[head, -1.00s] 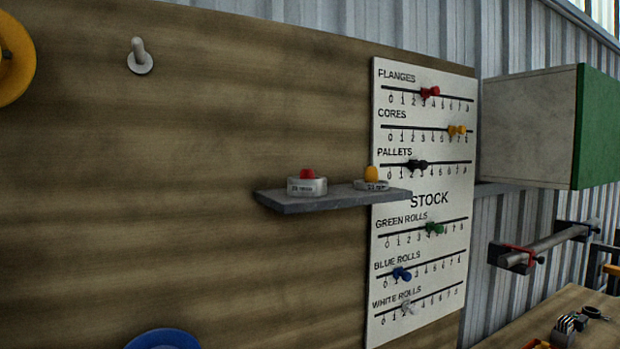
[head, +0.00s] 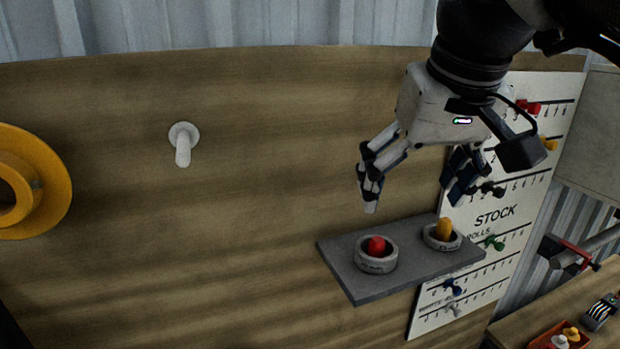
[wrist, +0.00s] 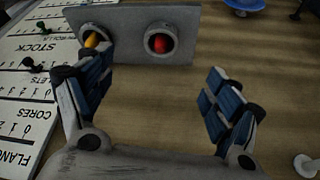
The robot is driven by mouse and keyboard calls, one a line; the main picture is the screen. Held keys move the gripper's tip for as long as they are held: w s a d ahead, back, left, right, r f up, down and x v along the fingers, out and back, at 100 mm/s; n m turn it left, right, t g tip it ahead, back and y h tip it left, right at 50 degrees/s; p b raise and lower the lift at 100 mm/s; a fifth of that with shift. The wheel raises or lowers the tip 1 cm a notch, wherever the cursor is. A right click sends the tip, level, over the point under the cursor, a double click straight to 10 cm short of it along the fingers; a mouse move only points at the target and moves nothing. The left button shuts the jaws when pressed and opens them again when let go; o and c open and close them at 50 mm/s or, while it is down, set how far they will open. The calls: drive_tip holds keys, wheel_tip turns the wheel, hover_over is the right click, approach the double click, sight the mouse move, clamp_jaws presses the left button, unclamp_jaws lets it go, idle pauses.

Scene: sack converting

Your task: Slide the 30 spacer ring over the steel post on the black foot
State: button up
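Two pale grey rings stand on a small grey wall shelf (head: 352,272). The taller ring (head: 376,264) surrounds a red peg (head: 376,245) and the lower ring (head: 441,242) surrounds a yellow peg (head: 445,228). Both have print on their sides that I cannot read well enough to tell which is the 30. My gripper (head: 412,201) is open and empty, above the shelf. In the wrist view the red-peg ring (wrist: 161,39) lies beyond the gap between the fingers, and the left finger partly covers the yellow-peg ring (wrist: 93,37).
The shelf sticks out from a wooden wall panel (head: 230,220). A white STOCK board (head: 500,255) with coloured sliders is beside it. A white peg (head: 183,148) and a yellow flanged roll (head: 58,190) are to the left. An orange bin (head: 545,340) sits lower right.

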drive_tip(key=b, duration=0.2)
approach(380, 243)
drive_tip(key=x, duration=0.5)
drive_tip(key=shift+d, duration=0.2)
drive_tip(key=shift+a+x, duration=0.1)
drive_tip(key=shift+x, duration=1.35)
drive_tip(key=shift+a+x, duration=0.15)
drive_tip(key=shift+x, duration=1.3)
drive_tip(key=shift+c, duration=0.2)
drive_tip(key=c, duration=1.5)
